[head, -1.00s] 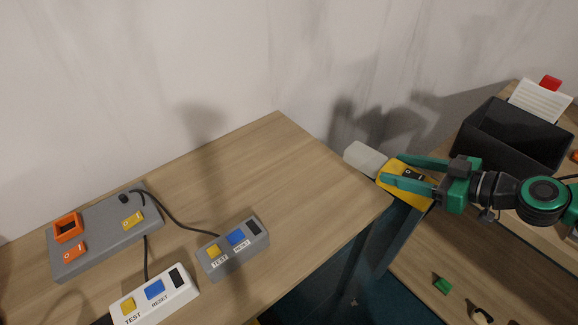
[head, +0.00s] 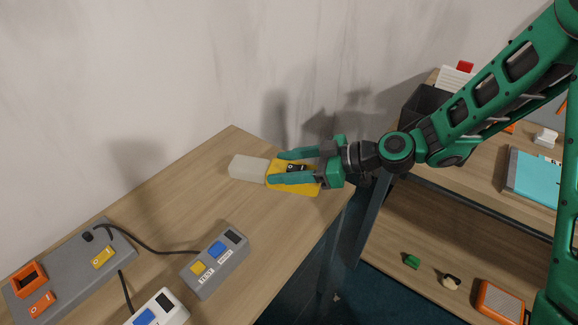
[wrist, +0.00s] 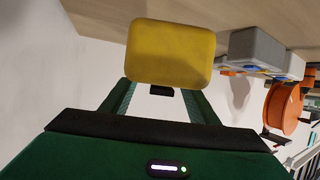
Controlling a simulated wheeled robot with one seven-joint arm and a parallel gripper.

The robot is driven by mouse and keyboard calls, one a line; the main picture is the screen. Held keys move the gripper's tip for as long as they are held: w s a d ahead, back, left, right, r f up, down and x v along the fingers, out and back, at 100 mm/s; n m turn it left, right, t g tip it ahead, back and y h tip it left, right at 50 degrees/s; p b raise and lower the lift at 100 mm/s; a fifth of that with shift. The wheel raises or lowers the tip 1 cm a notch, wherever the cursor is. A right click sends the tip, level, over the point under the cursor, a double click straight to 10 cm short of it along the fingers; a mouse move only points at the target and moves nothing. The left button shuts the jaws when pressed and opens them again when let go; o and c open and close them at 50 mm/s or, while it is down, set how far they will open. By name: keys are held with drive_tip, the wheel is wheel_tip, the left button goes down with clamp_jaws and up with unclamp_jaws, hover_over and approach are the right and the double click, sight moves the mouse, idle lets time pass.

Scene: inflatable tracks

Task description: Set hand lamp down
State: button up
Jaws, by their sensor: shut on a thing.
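The hand lamp (head: 307,188) has a yellow body with a black switch and a pale translucent head (head: 249,168) pointing left. My gripper (head: 279,167) is shut on its yellow body, one finger on each side. In the head view the lamp appears over the right far part of the wooden table (head: 215,195); I cannot tell whether it touches the top. In the wrist view the yellow end of the lamp (wrist: 171,52) lies between my fingers and hides its head.
A grey box with test and reset buttons (head: 215,264) stands on the table, with a white one (head: 160,308) nearer. A grey panel with orange parts (head: 72,268) is at the left. A shelf (head: 470,190) stands at the right. The table's middle is clear.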

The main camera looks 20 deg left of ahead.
drive_tip(key=shift+f, duration=3.4)
drive_tip(key=shift+f, duration=0.45)
drive_tip(key=o, duration=1.5)
drive_tip(key=shift+o, duration=0.2)
drive_tip(key=shift+f, duration=0.1)
drive_tip(key=shift+d, duration=0.15)
drive_tip(key=v, duration=1)
drive_tip(key=shift+w+d, duration=0.1)
drive_tip(key=shift+d, duration=0.25)
